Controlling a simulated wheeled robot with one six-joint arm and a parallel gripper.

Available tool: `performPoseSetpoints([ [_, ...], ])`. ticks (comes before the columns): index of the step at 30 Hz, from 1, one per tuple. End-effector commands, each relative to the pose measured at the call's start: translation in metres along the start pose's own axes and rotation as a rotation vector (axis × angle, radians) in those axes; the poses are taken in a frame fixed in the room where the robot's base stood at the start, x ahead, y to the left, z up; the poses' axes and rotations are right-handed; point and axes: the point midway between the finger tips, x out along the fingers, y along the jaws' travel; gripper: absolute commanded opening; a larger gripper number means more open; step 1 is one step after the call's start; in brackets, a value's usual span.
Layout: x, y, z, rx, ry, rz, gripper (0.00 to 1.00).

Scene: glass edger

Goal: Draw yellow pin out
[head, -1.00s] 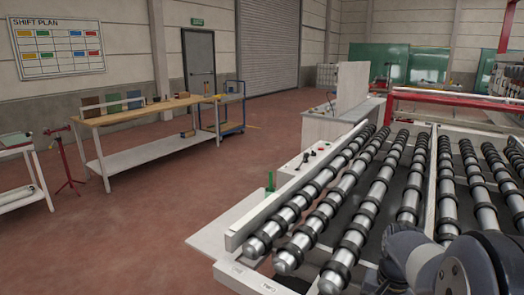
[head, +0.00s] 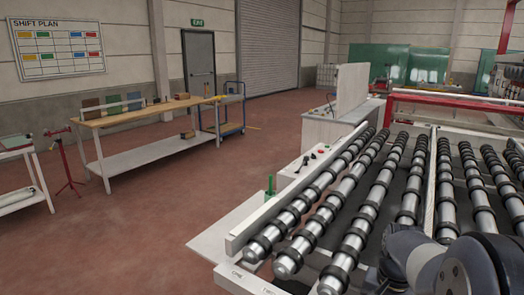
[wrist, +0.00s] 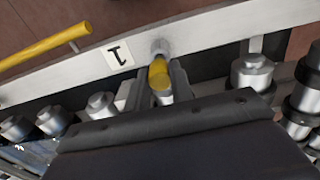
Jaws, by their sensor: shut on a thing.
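In the wrist view, the yellow pin (wrist: 158,72) sits between the two dark fingers of my gripper (wrist: 162,84), which is shut on it. The pin's far end meets a grey round collar (wrist: 160,47) on the white rail (wrist: 215,32). How far the pin is inside the collar cannot be told. The dark gripper body hides what lies below the fingers. In the head view neither the pin nor my gripper shows; only my arm is at the lower right.
A white tag with a dark mark (wrist: 118,54) is on the rail, left of the pin. A yellow rod (wrist: 45,46) lies beyond it. Metal rollers (wrist: 252,72) flank the gripper. In the head view, the roller conveyor (head: 232,243) fills the right; open floor (head: 130,230) is left.

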Motion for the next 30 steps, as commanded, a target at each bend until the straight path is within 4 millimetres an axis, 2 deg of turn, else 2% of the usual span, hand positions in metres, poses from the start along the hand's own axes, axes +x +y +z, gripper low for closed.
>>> performPoseSetpoints([
  [21, -0.038, 0.0, 0.0, 0.0, 0.0, 0.0, 0.0],
  [30, -0.038, 0.0, 0.0, 0.0, 0.0, 0.0, 0.0],
])
